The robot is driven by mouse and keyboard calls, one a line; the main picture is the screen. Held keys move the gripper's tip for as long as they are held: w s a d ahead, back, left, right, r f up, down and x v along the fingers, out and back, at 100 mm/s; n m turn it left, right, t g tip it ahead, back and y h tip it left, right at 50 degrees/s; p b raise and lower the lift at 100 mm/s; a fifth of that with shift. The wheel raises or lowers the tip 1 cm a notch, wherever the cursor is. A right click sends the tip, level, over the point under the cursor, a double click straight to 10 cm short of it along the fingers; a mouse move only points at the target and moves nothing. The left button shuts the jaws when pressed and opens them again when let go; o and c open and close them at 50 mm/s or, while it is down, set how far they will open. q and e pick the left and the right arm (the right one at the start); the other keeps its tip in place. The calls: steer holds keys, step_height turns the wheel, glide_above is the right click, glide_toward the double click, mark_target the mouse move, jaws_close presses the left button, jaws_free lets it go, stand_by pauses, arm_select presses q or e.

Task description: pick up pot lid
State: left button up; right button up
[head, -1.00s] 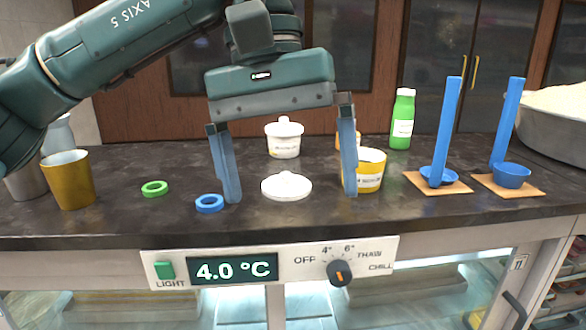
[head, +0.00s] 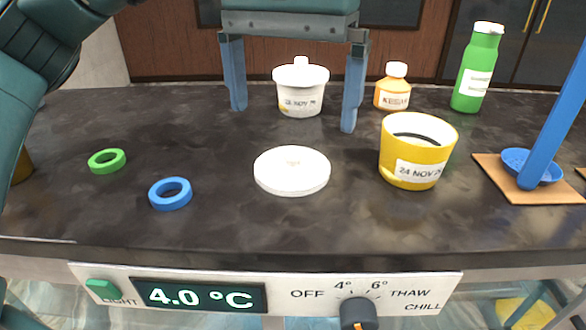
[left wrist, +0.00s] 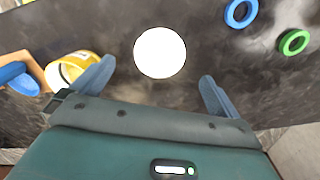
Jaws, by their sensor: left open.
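The pot lid (head: 292,170) is a round white disc lying flat on the dark counter, in the middle of the head view. It also shows in the left wrist view as a bright white disc (left wrist: 160,53). My left gripper (head: 293,119) is open and empty, its blue-grey fingers pointing down. In the head view its fingertips appear above and beyond the lid, apart from it. In the left wrist view the lid lies between and just past the fingertips (left wrist: 157,73). My right gripper is not in view.
A yellow pot (head: 405,165) without a lid stands right of the lid. A blue ring (head: 170,205) and a green ring (head: 107,151) lie left. A lidded white pot (head: 301,103), an orange bottle (head: 392,99) and a green bottle (head: 478,68) stand behind.

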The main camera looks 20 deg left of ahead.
mark_target(292, 149)
arm_select(q)
steer(key=f, duration=0.3)
steer(key=w+f, duration=0.1)
steer(key=f, duration=0.1)
steer(key=shift+a+f, duration=0.1)
steer(key=shift+f, duration=0.25)
steer(key=shift+s+f+p, duration=0.1)
steer(key=shift+f+p, duration=0.2)
steer(key=shift+f, duration=0.25)
steer(key=shift+c, duration=0.4)
steer(key=c, duration=0.8)
